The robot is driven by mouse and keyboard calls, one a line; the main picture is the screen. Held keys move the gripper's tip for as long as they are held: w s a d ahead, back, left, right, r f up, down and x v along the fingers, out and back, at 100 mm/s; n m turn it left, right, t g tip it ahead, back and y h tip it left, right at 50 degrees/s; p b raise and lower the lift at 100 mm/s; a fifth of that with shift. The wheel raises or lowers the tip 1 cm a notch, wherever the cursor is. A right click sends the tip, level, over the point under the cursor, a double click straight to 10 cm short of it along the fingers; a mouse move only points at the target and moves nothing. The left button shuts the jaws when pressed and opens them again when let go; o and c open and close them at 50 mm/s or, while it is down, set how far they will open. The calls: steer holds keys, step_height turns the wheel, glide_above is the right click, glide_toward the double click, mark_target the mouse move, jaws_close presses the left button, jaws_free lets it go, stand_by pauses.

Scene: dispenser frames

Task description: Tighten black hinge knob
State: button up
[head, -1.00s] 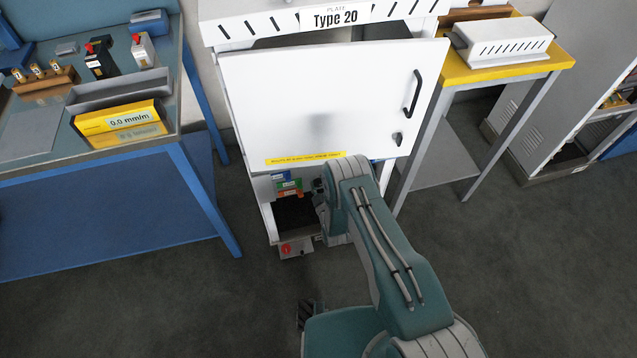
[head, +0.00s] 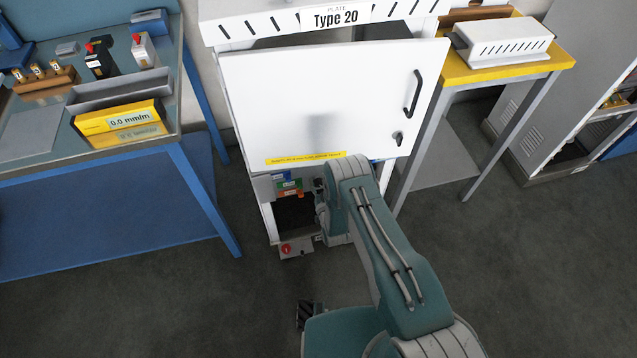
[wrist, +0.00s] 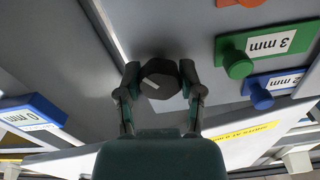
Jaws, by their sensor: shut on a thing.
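The black hinge knob (wrist: 160,82) shows in the wrist view as a dark faceted knob with a pale line on its face. My gripper (wrist: 160,88) has one finger on each side of it and is shut on it. The cabinet's white door (head: 325,100) has a black handle and hangs above my wrist.
Green 3 mm (wrist: 265,50), blue 2 mm (wrist: 272,85) and blue 0 mm (wrist: 35,115) blocks sit close around my gripper. A small box with a red button (head: 290,248) is at the cabinet's foot. A blue workbench (head: 180,150) stands left, a yellow-topped table (head: 480,70) right.

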steer(key=m, duration=0.6)
steer(key=shift+f+m, duration=0.1)
steer(key=shift+m, duration=0.2)
stand_by(0.4)
steer(key=o, duration=1.2)
steer(key=shift+c, duration=0.2)
steer(key=v, duration=1.2)
steer(key=shift+s, duration=0.1)
